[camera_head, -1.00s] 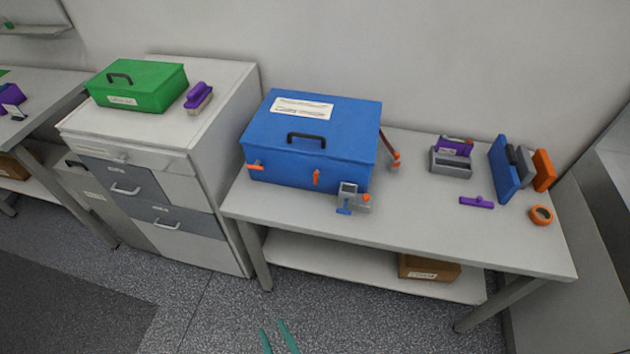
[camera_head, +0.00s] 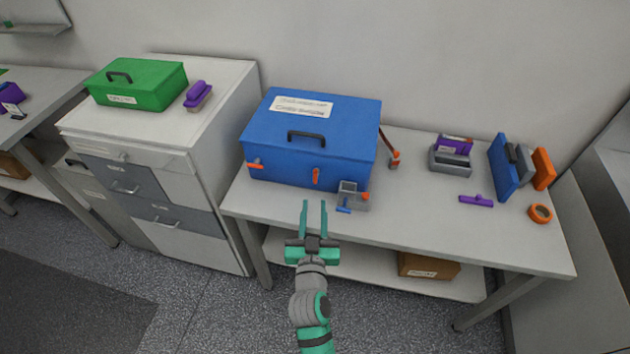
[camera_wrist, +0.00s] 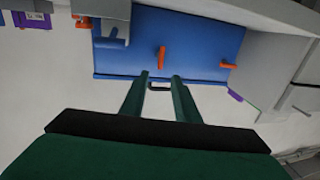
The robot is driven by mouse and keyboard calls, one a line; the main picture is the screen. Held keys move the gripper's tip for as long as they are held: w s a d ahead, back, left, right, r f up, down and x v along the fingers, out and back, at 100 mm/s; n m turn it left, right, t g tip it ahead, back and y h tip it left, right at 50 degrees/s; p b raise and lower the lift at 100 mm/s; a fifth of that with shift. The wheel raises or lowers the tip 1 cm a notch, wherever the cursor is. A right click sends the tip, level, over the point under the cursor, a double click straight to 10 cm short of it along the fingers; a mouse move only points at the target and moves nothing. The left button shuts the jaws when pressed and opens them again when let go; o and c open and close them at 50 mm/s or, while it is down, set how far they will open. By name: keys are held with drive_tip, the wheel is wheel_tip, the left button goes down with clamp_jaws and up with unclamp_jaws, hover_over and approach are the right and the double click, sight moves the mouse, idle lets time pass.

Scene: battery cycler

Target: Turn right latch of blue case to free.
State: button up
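The blue case (camera_head: 270,140) stands closed on the table, with a black handle (camera_head: 307,138) on its lid. Its right latch (camera_head: 316,176) is orange and upright on the front face. Its left latch (camera_head: 255,166) is orange and lies level. My gripper (camera_head: 314,205) is open and empty, in front of the case and just below the right latch in the head view. The wrist view looks inverted; there the right latch (camera_wrist: 162,57) shows just beyond and between my fingertips (camera_wrist: 160,77), apart from them, and the left latch (camera_wrist: 228,65) is to the right.
A red-and-orange tool (camera_head: 391,157) is right of the case. A grey holder (camera_head: 450,162) and purple piece (camera_head: 477,201) are farther right. The table front left of the fixture is clear.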

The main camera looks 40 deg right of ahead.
sight(315, 176)
drive_tip(key=x, duration=1)
drive_tip(key=shift+w+d, duration=0.15)
clamp_jaws()
